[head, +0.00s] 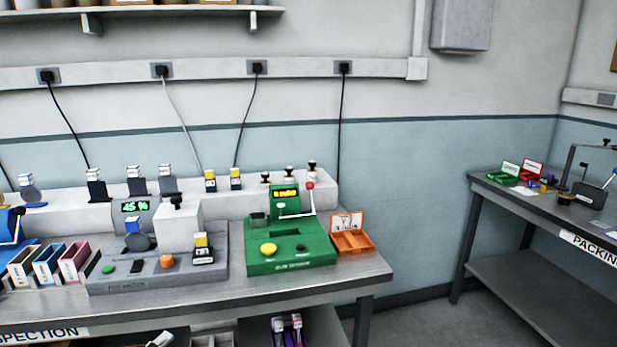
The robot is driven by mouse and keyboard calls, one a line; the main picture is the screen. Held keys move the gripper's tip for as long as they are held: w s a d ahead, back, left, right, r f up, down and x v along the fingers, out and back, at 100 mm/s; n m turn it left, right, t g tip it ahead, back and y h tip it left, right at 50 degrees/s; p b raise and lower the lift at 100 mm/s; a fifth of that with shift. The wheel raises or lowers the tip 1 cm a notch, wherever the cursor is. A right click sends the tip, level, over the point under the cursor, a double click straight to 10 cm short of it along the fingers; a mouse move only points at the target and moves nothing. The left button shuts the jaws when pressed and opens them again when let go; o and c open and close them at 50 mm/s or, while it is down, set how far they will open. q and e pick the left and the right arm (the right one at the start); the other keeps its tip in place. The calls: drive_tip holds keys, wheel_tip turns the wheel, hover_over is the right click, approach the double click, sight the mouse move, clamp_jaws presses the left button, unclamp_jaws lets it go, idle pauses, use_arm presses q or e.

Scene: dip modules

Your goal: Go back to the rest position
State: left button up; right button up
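Neither of my grippers shows in the head view, and no part of my arms can be made out. The inspection bench (330,287) stands in front at the left and centre. On it are a grey station (110,284) with a green-lit display and a green station (262,266) with a lit display and a red-knobbed lever. A yellow-and-white module (201,241) sits upright in a black holder at the grey station's right side.
An orange open box (352,241) stands right of the green station. Pink, blue and brown bins (74,261) stand at the left. Several small modules line the raised back ledge (255,201). A packing bench (520,275) stands at the right, with clear floor (420,318) between the benches.

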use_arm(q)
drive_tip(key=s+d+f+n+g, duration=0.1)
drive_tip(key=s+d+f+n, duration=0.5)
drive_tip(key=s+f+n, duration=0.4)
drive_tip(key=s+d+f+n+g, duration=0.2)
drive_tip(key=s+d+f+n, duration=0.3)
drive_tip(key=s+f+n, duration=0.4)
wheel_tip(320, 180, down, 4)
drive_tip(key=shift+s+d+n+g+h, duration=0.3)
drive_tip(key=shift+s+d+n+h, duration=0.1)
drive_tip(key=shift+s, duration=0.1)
